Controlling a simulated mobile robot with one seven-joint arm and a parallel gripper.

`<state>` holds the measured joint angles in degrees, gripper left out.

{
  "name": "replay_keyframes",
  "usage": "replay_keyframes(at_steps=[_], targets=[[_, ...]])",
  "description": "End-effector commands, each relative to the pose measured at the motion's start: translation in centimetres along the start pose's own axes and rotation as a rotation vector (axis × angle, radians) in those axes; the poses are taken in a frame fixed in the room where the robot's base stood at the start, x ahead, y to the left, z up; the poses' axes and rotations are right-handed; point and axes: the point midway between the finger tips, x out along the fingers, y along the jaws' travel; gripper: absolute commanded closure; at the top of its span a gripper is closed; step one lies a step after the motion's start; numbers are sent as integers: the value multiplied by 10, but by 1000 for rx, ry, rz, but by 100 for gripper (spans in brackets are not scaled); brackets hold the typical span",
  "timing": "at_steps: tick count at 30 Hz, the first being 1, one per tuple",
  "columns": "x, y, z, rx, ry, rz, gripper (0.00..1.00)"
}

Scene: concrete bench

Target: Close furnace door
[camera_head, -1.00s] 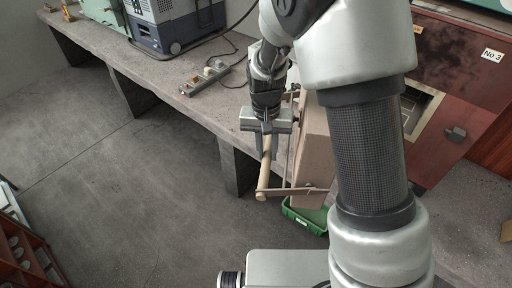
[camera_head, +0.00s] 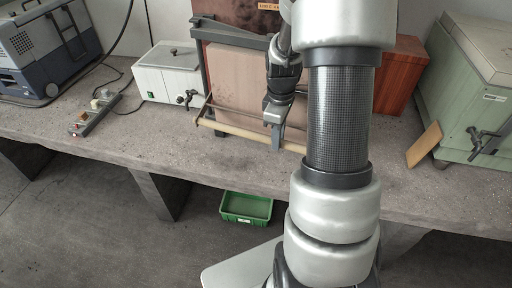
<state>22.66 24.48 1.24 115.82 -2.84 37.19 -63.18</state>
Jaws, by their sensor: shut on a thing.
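The furnace (camera_head: 222,14) is a dark red cabinet on the bench, mostly hidden behind its door and my arm. The door (camera_head: 235,80) is a thick, pale pinkish block that now faces the front of the bench. A pale wooden bar handle (camera_head: 238,133) runs along its lower front on thin metal rods. My gripper (camera_head: 277,142) points down at the handle and is shut on it, right of the bar's middle. The furnace opening is not visible. I cannot tell whether a gap remains between door and furnace; my arm hides the right side.
A white box-shaped bath (camera_head: 168,78) and a power strip (camera_head: 97,112) stand to the left. A green tray (camera_head: 246,208) lies below the bench edge. A tan board (camera_head: 425,145) leans near a green machine (camera_head: 478,85) at the right.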

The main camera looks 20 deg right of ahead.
Motion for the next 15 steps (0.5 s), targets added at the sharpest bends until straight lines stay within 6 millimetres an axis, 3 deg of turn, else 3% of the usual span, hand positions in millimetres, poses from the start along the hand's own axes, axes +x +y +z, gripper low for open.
replay_keyframes(at_steps=[6, 15], targets=[[0, 36, 12, -105, 7, 2, 100], [1, 56, 16, -171, 9, 6, 100]])
